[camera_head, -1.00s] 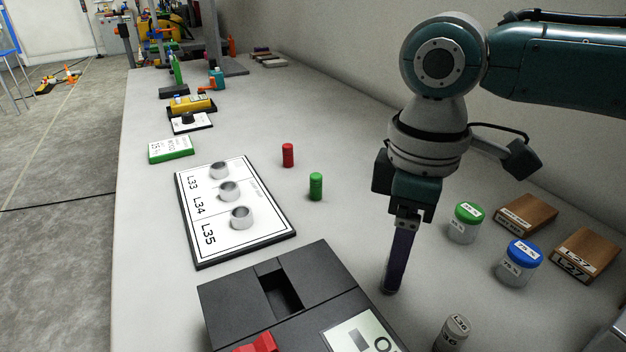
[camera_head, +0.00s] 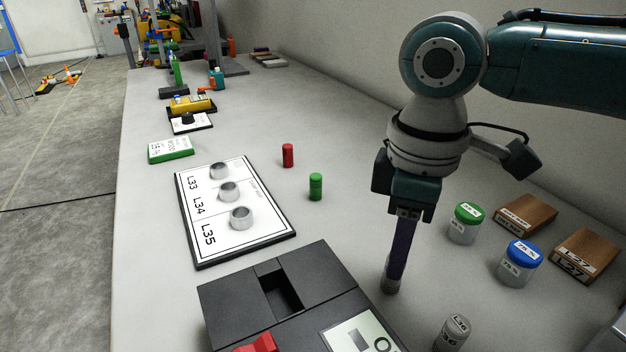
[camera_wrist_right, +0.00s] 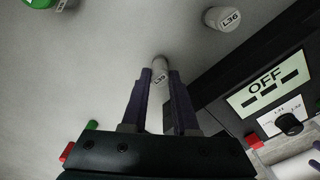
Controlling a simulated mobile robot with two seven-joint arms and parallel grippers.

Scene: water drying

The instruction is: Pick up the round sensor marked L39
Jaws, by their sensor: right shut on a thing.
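The round sensor marked L39 (camera_wrist_right: 160,66) is a small pale grey cylinder, between the fingertips of my right gripper (camera_wrist_right: 160,78) in the right wrist view. My right gripper (camera_head: 396,268) points down and is shut on it. In the head view the grey lower end of the sensor (camera_head: 390,287) shows just below the dark purple fingers, at or very near the table; I cannot tell whether it touches.
A grey cylinder marked L36 (camera_head: 455,329) stands to the right front. Left of my gripper is a black device with a display reading OFF (camera_wrist_right: 268,88). Green-lidded (camera_head: 466,222) and blue-lidded (camera_head: 519,264) jars and wooden blocks (camera_head: 525,214) stand to the right.

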